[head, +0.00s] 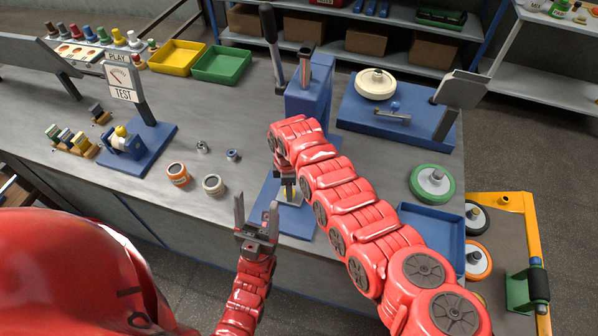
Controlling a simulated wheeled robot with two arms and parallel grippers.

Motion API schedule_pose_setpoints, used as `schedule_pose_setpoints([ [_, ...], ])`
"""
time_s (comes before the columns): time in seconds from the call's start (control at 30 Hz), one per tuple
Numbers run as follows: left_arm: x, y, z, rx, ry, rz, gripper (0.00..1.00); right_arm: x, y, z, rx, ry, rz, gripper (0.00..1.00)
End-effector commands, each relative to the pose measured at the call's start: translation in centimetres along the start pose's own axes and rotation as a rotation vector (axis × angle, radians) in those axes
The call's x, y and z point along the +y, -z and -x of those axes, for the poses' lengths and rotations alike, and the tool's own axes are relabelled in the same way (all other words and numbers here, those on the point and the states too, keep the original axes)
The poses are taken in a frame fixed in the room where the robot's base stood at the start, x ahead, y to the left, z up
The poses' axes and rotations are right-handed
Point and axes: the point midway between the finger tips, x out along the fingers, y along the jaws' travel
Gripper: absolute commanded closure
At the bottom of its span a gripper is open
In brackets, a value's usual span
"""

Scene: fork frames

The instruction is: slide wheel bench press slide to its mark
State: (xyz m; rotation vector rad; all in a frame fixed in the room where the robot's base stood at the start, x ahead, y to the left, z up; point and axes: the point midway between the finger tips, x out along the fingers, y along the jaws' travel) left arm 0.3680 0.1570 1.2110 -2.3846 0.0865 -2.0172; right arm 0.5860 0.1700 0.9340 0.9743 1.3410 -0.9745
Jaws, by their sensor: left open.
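The blue press (310,95) stands near the middle of the bench, with a long black-gripped lever (271,28) rising at its upper left. Its blue base plate (265,205) reaches toward the front edge of the bench. A small brass-coloured piece (291,195) shows over the plate; I cannot tell if it is part of the slide. No mark is discernible. My left gripper (256,215) is open and empty, fingers pointing up the picture, over the plate's front left. My right arm crosses in front of the press and hides much of it; its gripper (287,180) is mostly hidden.
A blue plate (350,112) with a cream wheel (376,84) is at the right. A green wheel (432,182) and blue tray (430,225) lie right of my right arm. The PLAY/TEST gauge stand (122,82) is left.

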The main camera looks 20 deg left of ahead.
Motion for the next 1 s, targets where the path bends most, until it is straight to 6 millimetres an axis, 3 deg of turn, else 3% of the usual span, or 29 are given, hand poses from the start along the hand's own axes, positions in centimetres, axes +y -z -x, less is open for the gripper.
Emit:
schedule_pose_setpoints([
  [0.03,0.0,0.0,0.0,0.000,0.000,0.000,0.34,0.0,0.0,0.0,0.000,0.000,0.000,0.72],
  [0.2,0.0,0.0,0.0,0.000,0.000,0.000,0.34,0.0,0.0,0.0,0.000,0.000,0.000,1.00],
  [1.0,-0.1,0.5,-2.7,0.000,0.000,0.000,0.34,-1.3,0.4,0.1,-0.002,0.003,0.000,1.00],
])
